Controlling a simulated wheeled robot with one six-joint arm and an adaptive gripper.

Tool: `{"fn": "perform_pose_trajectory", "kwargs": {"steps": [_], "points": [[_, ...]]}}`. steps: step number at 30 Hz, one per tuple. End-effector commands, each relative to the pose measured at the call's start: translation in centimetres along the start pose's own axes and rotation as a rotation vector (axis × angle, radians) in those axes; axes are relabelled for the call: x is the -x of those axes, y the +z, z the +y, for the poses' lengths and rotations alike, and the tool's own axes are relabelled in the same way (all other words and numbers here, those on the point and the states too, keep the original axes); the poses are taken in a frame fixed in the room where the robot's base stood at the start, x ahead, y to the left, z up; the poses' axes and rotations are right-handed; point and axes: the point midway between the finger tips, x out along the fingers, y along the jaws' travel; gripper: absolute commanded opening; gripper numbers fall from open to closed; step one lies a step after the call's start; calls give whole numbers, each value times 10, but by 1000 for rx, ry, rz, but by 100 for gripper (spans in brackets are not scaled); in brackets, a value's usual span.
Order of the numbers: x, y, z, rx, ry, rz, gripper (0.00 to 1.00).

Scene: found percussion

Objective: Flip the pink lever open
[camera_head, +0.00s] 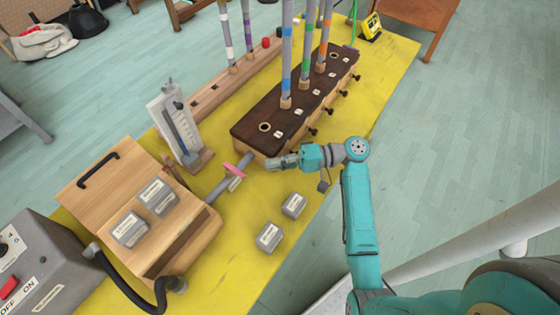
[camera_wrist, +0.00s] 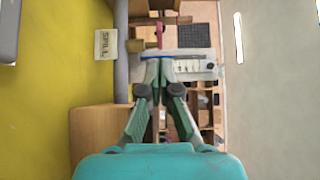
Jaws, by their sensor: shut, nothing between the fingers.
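The pink lever (camera_head: 234,170) sits on the grey pipe (camera_head: 222,187) between the wooden bellows box and the dark-topped pipe chest. In the head view its bar lies crosswise to the pipe. My gripper (camera_head: 272,163) is to the right of the lever, beside the near end of the chest, with a small gap between them in the picture. In the wrist view my gripper (camera_wrist: 158,64) has its fingertips together and empty. A small pink piece (camera_wrist: 159,36) shows just beyond the tips; I cannot tell whether it is the lever or whether they touch.
The chest (camera_head: 290,100) carries upright banded tubes and side knobs. A gauge stand (camera_head: 176,125) is behind the pipe. The bellows box (camera_head: 115,185) bears grey weights; two more weights (camera_head: 294,205) lie on the yellow table (camera_head: 235,260). Bare floor is to the right.

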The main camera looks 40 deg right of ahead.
Motion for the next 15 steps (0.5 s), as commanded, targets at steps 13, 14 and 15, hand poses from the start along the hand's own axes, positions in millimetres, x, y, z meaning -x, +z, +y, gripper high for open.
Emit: {"fn": "perform_pose_trajectory", "kwargs": {"steps": [13,14,15], "points": [[-56,1,0,0,0,-2,0],[-57,0,0,0,1,-1,0],[-58,0,0,0,1,-1,0]]}}
